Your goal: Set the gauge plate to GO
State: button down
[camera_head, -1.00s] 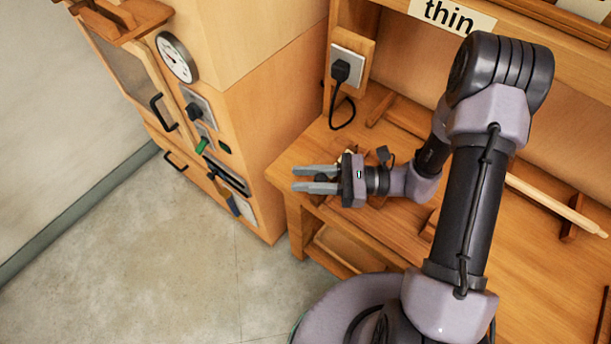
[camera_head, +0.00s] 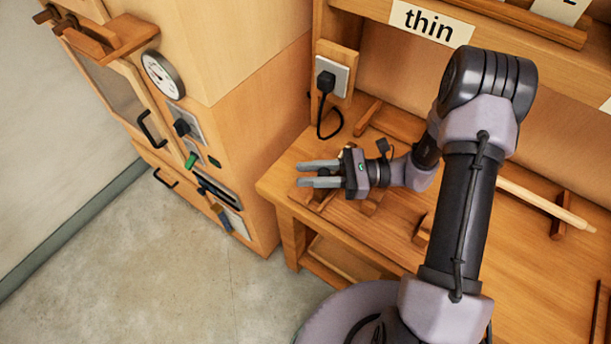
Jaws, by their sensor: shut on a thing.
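My gripper (camera_head: 308,174) is over the left end of the wooden workbench (camera_head: 275,188), its two grey fingers pointing left. The fingers look a small way apart and hold something thin or small that I cannot make out between them. I cannot pick out a gauge plate or any GO marking in this view. A sign reading "thin" (camera_head: 432,23) is on the upper rail of the bench's back.
A wooden cabinet (camera_head: 235,115) stands left of the bench, with a round dial (camera_head: 163,75), a black knob (camera_head: 182,128), a green lever (camera_head: 191,160) and a slot (camera_head: 218,189). A plugged socket (camera_head: 332,76) and a pale rod (camera_head: 540,203) are at the bench. Floor in front is clear.

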jog(key=c, duration=1.6)
grip_release()
jog(key=shift+w, duration=0.15)
jog(key=o, duration=0.5)
jog(key=shift+w+d, duration=0.15)
jog(key=shift+d, duration=0.05)
jog(key=shift+c, duration=0.2)
jog(key=d+p, duration=0.1)
jog(key=d, duration=0.4)
jog(key=d+p, duration=0.1)
jog(key=d, duration=0.5)
jog(key=s+d+p, duration=0.1)
jog(key=d, duration=0.5)
jog(key=shift+d+p, duration=0.15)
jog(key=shift+p, duration=0.25)
jog(key=shift+w, duration=0.1)
